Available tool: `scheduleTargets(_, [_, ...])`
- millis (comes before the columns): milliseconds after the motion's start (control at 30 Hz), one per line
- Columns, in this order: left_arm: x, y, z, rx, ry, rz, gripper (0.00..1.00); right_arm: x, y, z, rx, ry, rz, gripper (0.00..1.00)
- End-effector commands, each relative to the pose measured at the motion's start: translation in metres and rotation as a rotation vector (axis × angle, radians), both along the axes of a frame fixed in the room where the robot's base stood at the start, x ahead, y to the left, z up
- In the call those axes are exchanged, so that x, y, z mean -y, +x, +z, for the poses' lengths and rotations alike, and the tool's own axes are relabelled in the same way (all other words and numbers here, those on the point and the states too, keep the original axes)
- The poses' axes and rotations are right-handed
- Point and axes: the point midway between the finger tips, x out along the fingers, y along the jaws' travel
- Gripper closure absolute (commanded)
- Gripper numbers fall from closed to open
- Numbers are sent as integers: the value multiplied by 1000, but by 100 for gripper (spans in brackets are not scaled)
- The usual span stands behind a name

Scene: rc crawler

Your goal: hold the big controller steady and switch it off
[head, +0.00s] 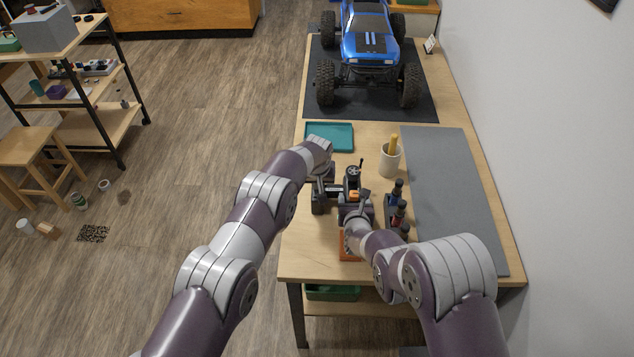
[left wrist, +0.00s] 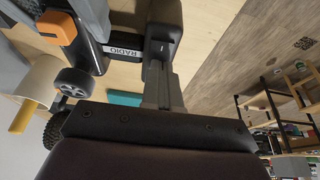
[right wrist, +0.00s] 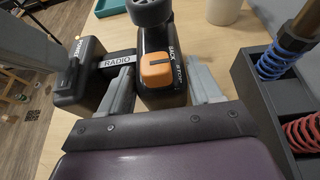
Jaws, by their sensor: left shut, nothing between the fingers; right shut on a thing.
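The big controller (head: 320,207) is black, with two blocks joined by a bar labelled RADIO. In the right wrist view, one block carries an orange switch (right wrist: 168,70) beside the words BACK and STOP. My right gripper (right wrist: 165,90) has a finger on each side of this block and is shut on it. In the head view my arms partly hide the controller.
A dark rack (head: 391,222) of shock absorbers stands just right of the controller, and a cup (head: 389,162) with a yellow handle behind it.

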Motion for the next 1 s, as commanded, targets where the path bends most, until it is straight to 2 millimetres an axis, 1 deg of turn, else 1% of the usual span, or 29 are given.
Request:
scheduleTargets(167, [0,0,0,0,0,0,100,0,0,0,0,0,0,81])
scheduleTargets(267, [0,1,-5,-1,0,0,100,0,0,0,0,0,0,81])
scheduleTargets(500, [0,1,-6,-5,2,0,100,0,0,0,1,0,0,81])
scheduleTargets(800, [-1,-14,-8,-11,4,0,100,0,1,1,2,0,0,81])
scheduleTargets(1000, [-1,-18,-9,-12,4,0,100,0,1,1,3,1,0,81])
